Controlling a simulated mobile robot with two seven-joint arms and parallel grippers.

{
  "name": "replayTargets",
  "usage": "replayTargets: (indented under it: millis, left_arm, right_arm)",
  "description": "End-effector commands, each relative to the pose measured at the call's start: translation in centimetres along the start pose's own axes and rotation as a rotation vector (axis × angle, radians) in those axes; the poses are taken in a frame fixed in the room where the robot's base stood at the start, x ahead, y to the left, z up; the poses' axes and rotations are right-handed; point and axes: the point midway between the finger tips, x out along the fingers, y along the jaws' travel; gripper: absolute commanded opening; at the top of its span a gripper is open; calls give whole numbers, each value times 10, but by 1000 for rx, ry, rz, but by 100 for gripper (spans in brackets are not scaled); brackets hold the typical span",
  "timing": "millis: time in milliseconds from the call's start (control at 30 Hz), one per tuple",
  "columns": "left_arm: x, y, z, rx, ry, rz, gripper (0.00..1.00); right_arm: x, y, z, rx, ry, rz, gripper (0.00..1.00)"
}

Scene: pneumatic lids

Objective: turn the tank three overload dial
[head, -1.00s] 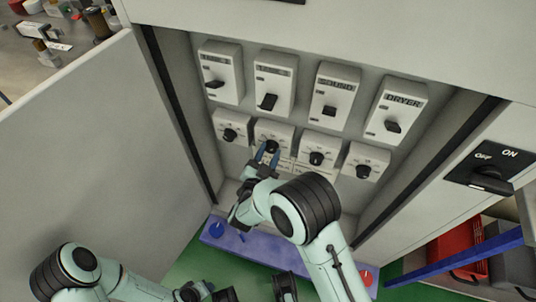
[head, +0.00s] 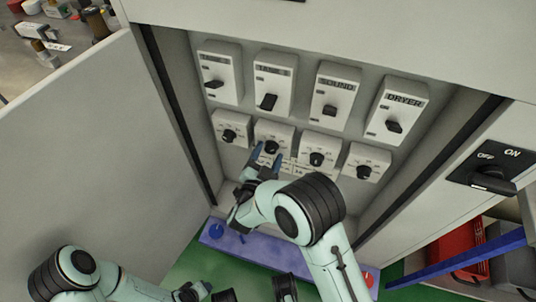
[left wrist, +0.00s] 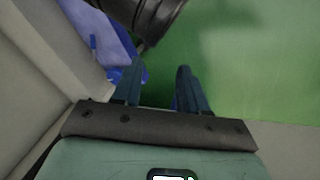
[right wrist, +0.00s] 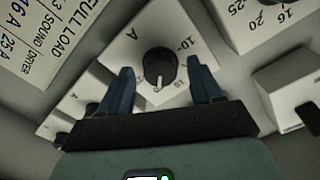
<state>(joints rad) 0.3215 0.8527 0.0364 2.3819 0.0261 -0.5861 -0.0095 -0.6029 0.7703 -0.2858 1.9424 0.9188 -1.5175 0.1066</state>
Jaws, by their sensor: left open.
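Several overload dials sit in the lower row inside the open cabinet. My right gripper (head: 267,156) is at the second dial from the left (head: 271,147); I cannot read which tank it belongs to. In the right wrist view the black knob (right wrist: 159,68) has a white pointer mark towards the bottom of the picture. The right gripper's fingers (right wrist: 162,84) are open, one to each side of the knob and apart from it. My left gripper (left wrist: 158,84) is open and empty, low over the green floor in the left wrist view.
Rotary switches, such as the dryer switch (head: 393,127), line the row above. Dials stand close on both sides, including the third dial (head: 317,159). The open cabinet door (head: 90,165) bounds the left. A rating label (right wrist: 45,40) lies below the dials.

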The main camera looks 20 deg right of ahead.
Motion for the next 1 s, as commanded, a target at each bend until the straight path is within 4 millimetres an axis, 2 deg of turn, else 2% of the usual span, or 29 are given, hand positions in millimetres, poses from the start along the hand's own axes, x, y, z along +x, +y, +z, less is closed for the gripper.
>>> replayTargets:
  millis: [200, 333, 700, 900, 1000]
  left_arm:
    - [0, 0, 0, 0, -1, 0, 43]
    - [-3, 1, 3, 1, -9, 1, 43]
    - [-17, 6, 20, 5, -61, 4, 43]
    - [-21, 7, 26, 6, -78, 5, 43]
    - [-22, 7, 27, 6, -82, 5, 43]
  right_arm:
    - [-1, 0, -1, 0, 2, 0, 65]
    - [-12, -1, -1, -1, 0, -1, 65]
    - [-92, -2, -1, -1, -2, -5, 65]
    - [-123, -1, 0, -1, -1, -2, 65]
    - [-130, 0, 0, 0, 0, -1, 65]
